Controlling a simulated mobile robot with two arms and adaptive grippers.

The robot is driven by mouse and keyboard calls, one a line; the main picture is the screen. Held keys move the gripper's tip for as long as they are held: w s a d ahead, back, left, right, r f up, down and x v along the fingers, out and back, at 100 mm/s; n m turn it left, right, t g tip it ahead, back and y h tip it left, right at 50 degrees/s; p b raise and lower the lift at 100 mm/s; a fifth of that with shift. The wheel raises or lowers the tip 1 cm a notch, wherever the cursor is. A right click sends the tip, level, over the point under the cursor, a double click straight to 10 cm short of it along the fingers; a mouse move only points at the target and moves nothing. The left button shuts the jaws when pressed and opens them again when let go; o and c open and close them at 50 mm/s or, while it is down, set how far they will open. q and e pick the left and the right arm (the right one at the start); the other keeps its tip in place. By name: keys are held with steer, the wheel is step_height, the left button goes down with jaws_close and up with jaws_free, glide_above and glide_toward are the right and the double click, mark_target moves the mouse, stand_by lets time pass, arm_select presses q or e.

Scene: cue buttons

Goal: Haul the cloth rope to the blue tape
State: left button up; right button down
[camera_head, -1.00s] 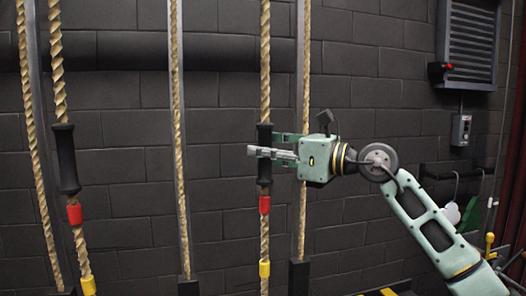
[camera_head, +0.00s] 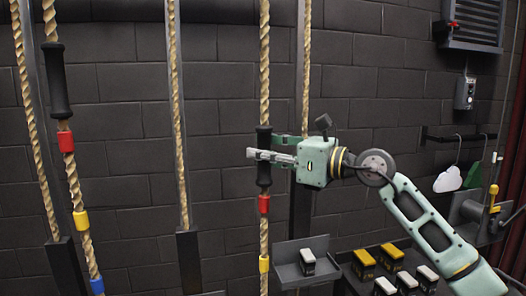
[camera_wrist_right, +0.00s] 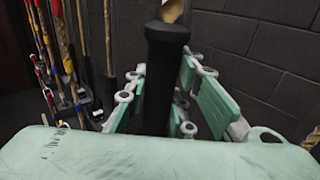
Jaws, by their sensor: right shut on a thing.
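A tan twisted rope (camera_head: 264,62) hangs in the middle of the head view with a black sleeve (camera_head: 264,178) on it. My right gripper (camera_head: 264,157) is shut around this sleeve, which stands upright between the fingers in the wrist view (camera_wrist_right: 165,60). Below the sleeve the rope carries red tape (camera_head: 264,205) and yellow tape (camera_head: 264,264). Another rope (camera_head: 75,188) at the left has its own black sleeve (camera_head: 57,82), red tape (camera_head: 66,141), yellow tape (camera_head: 81,221) and blue tape (camera_head: 97,286). No blue tape shows on the held rope. My left gripper is not in view.
More ropes hang beside dark posts (camera_head: 186,245). A shelf with small boxes (camera_head: 364,262) stands low at right. White (camera_head: 449,179) and green (camera_head: 474,175) cut-out shapes hang from a rail near a yellow-handled lever (camera_head: 493,195). A dark block wall stands behind.

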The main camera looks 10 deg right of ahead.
steer(key=c, duration=1.5)
jaws_free()
steer(key=shift+d+r, duration=0.1)
steer(key=v, duration=1.2)
